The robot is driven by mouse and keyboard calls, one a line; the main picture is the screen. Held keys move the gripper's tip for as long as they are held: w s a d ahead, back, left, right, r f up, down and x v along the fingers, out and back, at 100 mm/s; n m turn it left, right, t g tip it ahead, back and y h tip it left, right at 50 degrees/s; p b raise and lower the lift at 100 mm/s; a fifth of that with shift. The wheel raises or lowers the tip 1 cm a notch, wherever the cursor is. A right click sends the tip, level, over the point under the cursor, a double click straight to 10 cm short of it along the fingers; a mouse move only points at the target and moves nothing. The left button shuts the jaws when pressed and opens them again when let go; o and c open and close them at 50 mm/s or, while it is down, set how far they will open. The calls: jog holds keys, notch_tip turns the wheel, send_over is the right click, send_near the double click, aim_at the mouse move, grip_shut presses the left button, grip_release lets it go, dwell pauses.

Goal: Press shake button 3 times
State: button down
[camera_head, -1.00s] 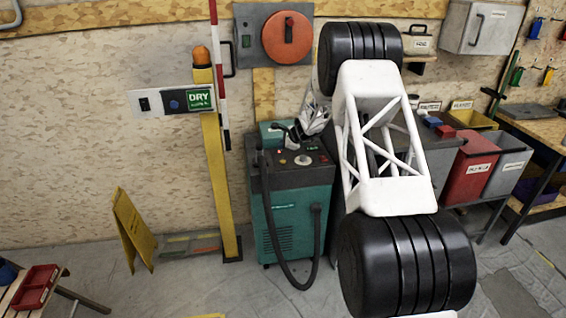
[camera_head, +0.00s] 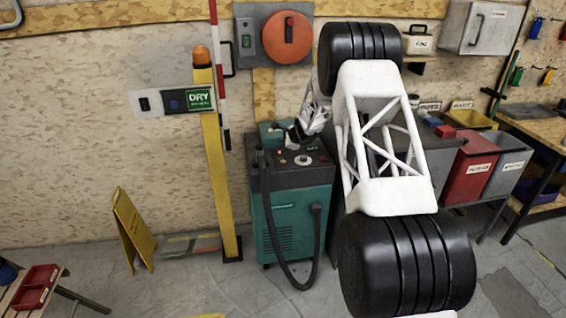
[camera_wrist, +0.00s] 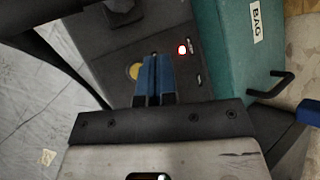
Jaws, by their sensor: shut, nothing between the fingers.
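A green machine (camera_head: 290,215) with a dark top panel (camera_head: 318,170) stands against the wall. The panel carries a pale round button (camera_head: 303,160) and a small red light (camera_head: 280,152). In the wrist view, a yellow round button (camera_wrist: 133,71) is partly covered by my blue fingertips, and the red light (camera_wrist: 182,49) glows to their right. I cannot read which button is marked shake. My gripper (camera_head: 293,139) is shut and empty, low over the back of the panel. In the wrist view its fingertips (camera_wrist: 157,62) lie together beside the yellow button; contact cannot be told.
A green box labelled BAG (camera_wrist: 235,45) is beside the panel. A black hose (camera_head: 270,235) hangs down the machine's front. Red and grey bins (camera_head: 468,170) are at the right.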

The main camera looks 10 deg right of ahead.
aim_at(283, 162)
notch_tip(283, 162, up, 4)
jog(key=shift+f, duration=0.1)
dwell(0.4)
dwell(0.4)
jog(key=shift+f, duration=4.4)
jog(key=shift+f, duration=0.8)
jog(key=shift+r, duration=0.8)
jog(key=shift+r, duration=0.1)
